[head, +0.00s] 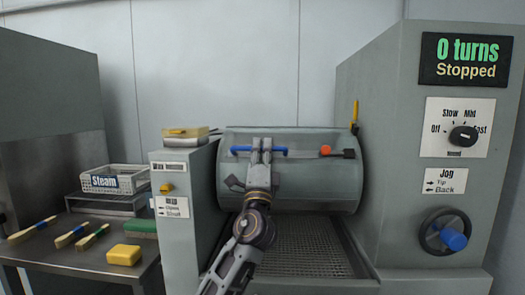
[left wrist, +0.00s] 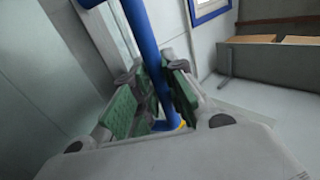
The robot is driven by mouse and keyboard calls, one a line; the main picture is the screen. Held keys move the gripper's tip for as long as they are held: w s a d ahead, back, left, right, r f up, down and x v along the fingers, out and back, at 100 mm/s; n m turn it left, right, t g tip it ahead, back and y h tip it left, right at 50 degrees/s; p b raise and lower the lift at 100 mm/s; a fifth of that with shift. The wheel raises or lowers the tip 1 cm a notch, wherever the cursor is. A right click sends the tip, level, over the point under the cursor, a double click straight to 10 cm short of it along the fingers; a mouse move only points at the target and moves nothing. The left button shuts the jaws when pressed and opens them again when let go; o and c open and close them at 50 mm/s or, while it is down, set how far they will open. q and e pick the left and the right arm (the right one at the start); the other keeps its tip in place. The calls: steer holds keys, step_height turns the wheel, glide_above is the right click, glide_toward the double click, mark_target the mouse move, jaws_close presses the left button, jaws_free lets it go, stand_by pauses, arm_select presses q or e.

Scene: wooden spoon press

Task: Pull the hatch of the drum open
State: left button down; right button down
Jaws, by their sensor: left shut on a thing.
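The grey drum (head: 310,181) lies sideways between the machine's two housings. A blue bar handle (head: 278,152) runs across the upper front of the drum, on what looks like its hatch. My left gripper (head: 261,150) is shut on this handle. In the left wrist view the blue handle (left wrist: 148,50) passes between the green-padded fingers of my left gripper (left wrist: 158,95). An orange knob (head: 325,150) with a dark latch sits right of the handle. I cannot tell whether the hatch stands slightly ajar. My right gripper is not in view.
The right housing carries a "0 turns Stopped" display (head: 466,60), a speed dial (head: 463,136) and a handwheel (head: 445,231). At left, a table holds several brushes, a yellow sponge (head: 124,255) and a "Steam" basket (head: 115,178). A perforated tray (head: 300,246) lies below the drum.

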arm_select(q)
steer(key=shift+f, duration=0.15)
stand_by(0.4)
steer(key=c, duration=1.7)
jaws_free()
steer(key=shift+s+f, duration=0.1)
steer(key=shift+s, duration=0.05)
steer(key=shift+v, duration=5.85)
